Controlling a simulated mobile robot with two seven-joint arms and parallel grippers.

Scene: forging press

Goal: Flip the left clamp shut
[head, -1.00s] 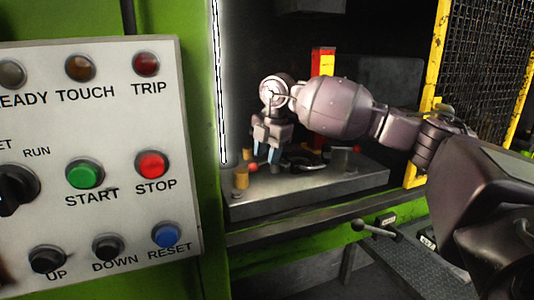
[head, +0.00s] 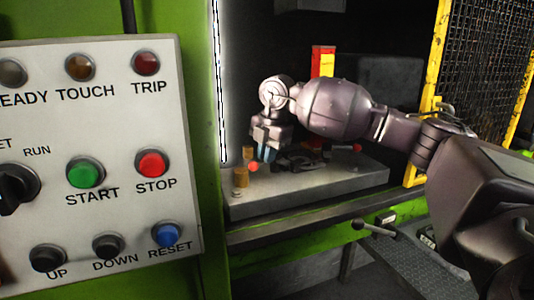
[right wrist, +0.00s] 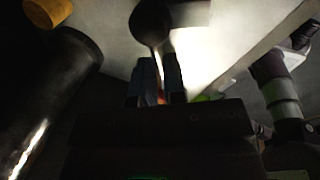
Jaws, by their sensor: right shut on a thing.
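The left clamp's red knob (head: 253,167) shows at the left of the grey bed plate (head: 300,190), next to my right fingertips. My right gripper (head: 265,155) points down over this end of the plate. In the right wrist view its dark fingers (right wrist: 159,82) are close together around a thin part, with a bit of orange-red (right wrist: 161,97) between them. This looks like the left clamp's handle. The rest of the clamp is mostly hidden behind the fingers and in shadow. My left gripper is out of view.
A second red knob (head: 357,148) stands at the right of the plate. A brass-coloured post (head: 240,177) is close to the left of my gripper. A red and yellow block (head: 323,62) stands behind my arm. The control panel (head: 115,120) fills the left.

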